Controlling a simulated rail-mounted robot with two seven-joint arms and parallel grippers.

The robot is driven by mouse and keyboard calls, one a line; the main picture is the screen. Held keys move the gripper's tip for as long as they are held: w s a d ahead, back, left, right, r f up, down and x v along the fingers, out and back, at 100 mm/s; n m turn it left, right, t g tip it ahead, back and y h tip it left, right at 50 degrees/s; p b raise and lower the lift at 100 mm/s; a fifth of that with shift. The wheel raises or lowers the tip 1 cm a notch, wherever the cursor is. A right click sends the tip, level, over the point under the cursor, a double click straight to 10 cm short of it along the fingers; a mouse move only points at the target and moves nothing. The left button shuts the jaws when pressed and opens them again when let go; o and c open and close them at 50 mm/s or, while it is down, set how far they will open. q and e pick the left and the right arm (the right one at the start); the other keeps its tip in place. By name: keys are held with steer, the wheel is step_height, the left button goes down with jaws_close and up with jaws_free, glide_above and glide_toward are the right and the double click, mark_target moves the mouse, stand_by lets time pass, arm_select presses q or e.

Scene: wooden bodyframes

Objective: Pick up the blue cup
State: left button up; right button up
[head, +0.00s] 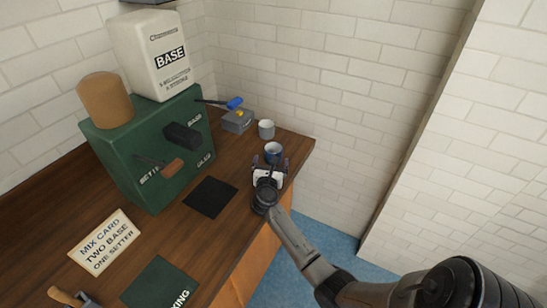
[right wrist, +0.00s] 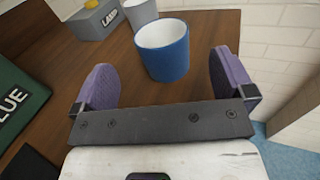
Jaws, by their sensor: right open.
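The blue cup (head: 273,152) with a white inside stands upright on the wooden counter near its right end. In the right wrist view the blue cup (right wrist: 167,55) stands just beyond and between the two purple finger pads. My right gripper (head: 270,165) is open, with its fingers pointing at the cup from the front. The right wrist view shows the open right gripper (right wrist: 165,80) with a gap to the cup on both sides, and nothing is held. My left gripper is not in view.
A white-grey cup (head: 266,129) stands behind the blue cup. A grey box with a yellow button (head: 238,121) is to its left. A large green machine (head: 155,150) fills the left. A black mat (head: 210,197) and a sign card (head: 104,241) lie on the counter. A brick wall (head: 330,80) is behind.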

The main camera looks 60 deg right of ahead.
steer(key=shift+f+b+x, duration=0.2)
steer(key=shift+b+x, duration=0.2)
steer(key=shift+x, duration=2.55)
steer(key=shift+a, duration=0.1)
steer(key=c, duration=1.1)
